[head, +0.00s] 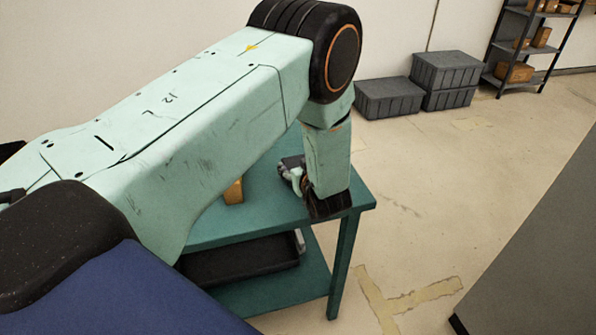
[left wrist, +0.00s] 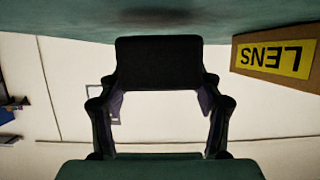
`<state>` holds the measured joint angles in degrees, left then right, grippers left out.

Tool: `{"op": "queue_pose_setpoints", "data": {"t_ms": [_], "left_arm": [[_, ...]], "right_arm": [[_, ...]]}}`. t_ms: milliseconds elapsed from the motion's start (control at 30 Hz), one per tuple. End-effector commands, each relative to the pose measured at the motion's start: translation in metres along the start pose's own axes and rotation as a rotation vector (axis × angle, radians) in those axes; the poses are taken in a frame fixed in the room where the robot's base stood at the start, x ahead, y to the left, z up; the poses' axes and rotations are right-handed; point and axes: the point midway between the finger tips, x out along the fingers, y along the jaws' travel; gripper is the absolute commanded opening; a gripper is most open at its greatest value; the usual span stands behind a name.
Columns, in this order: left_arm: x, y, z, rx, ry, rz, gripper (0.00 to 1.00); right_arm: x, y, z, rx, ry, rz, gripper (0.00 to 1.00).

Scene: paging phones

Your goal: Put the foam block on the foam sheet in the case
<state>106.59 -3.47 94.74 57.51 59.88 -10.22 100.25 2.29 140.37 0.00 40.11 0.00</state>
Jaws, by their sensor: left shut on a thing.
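My left gripper (head: 291,170) is low over the teal table near its right end, partly hidden by my own wrist in the head view. It is shut on a black block (left wrist: 158,62), seen between its two fingers in the left wrist view; I take it as the foam block. The block also shows as a small dark shape in the head view (head: 292,160). Whether it touches the tabletop, I cannot tell. I cannot make out the case or the foam sheet; my left arm hides much of the table. My right gripper is out of view.
The teal table (head: 355,196) has a cardboard box (head: 234,192) on it, labelled LENS in the left wrist view (left wrist: 240,62). A dark tray (head: 240,262) sits on its lower shelf. Grey crates (head: 447,72) and a shelf rack (head: 515,45) stand behind.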

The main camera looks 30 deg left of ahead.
Motion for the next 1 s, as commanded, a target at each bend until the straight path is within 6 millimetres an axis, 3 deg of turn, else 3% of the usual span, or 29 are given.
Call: {"op": "queue_pose_setpoints", "data": {"t_ms": [133, 567, 600, 867, 1000], "left_arm": [[0.005, 0.0, 0.012, -0.001, 0.001, 0.0, 0.44], [0.007, 0.0, 0.017, 0.0, 0.001, 0.0, 0.44], [0.007, 0.0, 0.017, 0.0, 0.001, 0.0, 0.66], [0.007, 0.0, 0.016, 0.0, 0.001, 0.0, 0.88], [0.007, 0.0, 0.016, 0.0, 0.001, 0.0, 0.88]], "right_arm": [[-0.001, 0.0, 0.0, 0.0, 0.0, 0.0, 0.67], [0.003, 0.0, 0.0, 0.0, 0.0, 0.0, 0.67], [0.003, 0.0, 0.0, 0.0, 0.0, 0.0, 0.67], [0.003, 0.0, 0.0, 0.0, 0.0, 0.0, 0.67], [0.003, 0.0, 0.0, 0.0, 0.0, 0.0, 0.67]]}}
